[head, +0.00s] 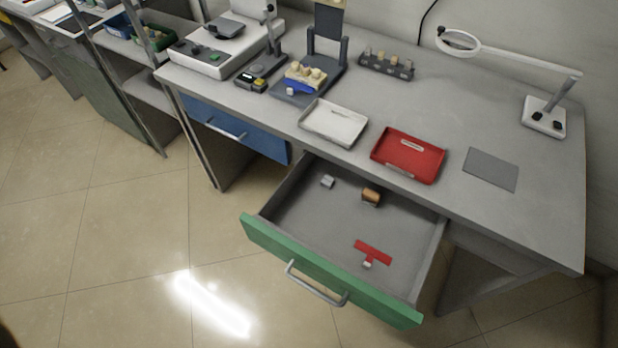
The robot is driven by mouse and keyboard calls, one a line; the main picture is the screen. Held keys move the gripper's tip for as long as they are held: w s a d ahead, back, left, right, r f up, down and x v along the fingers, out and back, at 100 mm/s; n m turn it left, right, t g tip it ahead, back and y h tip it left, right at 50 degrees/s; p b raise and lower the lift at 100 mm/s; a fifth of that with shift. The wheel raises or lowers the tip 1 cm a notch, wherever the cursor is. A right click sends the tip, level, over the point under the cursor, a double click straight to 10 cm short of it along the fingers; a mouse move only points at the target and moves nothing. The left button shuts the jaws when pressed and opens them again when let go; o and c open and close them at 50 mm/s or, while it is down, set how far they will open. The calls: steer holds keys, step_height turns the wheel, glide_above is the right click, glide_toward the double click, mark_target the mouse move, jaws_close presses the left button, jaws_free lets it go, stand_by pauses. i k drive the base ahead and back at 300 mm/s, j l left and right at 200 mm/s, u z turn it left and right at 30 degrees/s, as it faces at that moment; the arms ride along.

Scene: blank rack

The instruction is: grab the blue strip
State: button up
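A small blue piece (298,87), the only strip-like blue thing I can make out, is on the grey stand (293,97) at the back left of the workbench. It lies at the front of a cream block with rounded knobs (306,74). A small pale tab shows at its left end. I cannot tell whether the blue piece is fixed to the block or loose. My gripper is not in view.
The green-fronted drawer (325,273) stands open, holding a red T-shaped piece (373,250), a brown block (371,196) and a small grey block (327,181). A white tray (333,122), red tray (408,154) and grey mat (491,169) lie along the bench front.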

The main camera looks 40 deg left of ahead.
mark_target(296, 85)
steer(key=k+u, duration=0.2)
steer(key=u, duration=0.2)
steer(key=k+j+u, duration=0.15)
steer(key=u, duration=0.2)
